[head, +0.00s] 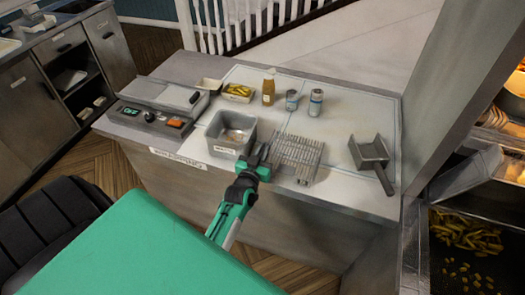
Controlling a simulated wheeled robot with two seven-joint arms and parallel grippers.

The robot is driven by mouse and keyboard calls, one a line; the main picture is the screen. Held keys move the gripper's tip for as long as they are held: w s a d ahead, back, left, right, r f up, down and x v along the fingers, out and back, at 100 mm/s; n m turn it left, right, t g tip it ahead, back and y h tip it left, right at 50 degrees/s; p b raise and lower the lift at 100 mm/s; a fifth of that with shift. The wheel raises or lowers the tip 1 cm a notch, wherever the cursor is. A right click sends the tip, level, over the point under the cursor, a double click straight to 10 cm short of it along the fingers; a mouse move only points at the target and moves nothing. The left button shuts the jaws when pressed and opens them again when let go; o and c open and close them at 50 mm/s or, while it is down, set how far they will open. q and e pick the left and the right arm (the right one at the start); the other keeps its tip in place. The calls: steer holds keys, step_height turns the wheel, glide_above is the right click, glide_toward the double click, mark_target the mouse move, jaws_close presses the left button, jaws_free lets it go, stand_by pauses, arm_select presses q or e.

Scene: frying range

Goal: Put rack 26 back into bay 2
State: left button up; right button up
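A grey wire rack (299,155) lies on the white top of the counter; I take it for rack 26, but no number is readable on it. My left gripper (262,158) is at the rack's left edge, between it and a grey square tub (223,147). The fingers are small and partly hidden, so I cannot tell whether they are open or shut, or whether they hold the rack. No bay marked 2 is readable; thin lines divide the counter top into areas. My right gripper is not in view.
A control unit (150,119) is at the counter's left. A scoop (370,153) lies at right. A food bin (468,250) is at far right.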

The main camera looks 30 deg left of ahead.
arm_select(q)
steer(key=o, duration=0.3)
steer(key=shift+f+b, duration=0.2)
steer(key=shift+b, duration=0.2)
steer(key=b+v, duration=0.1)
steer(key=v, duration=0.1)
steer(key=b+v, duration=0.2)
steer(key=v, duration=0.1)
steer(key=shift+s+d+f, duration=0.1)
steer(key=shift+s+d, duration=0.2)
steer(key=shift+d, duration=0.05)
steer(key=b+v, duration=0.1)
steer(key=v, duration=0.7)
steer(key=shift+r+b, duration=0.25)
steer(key=shift+b, duration=0.15)
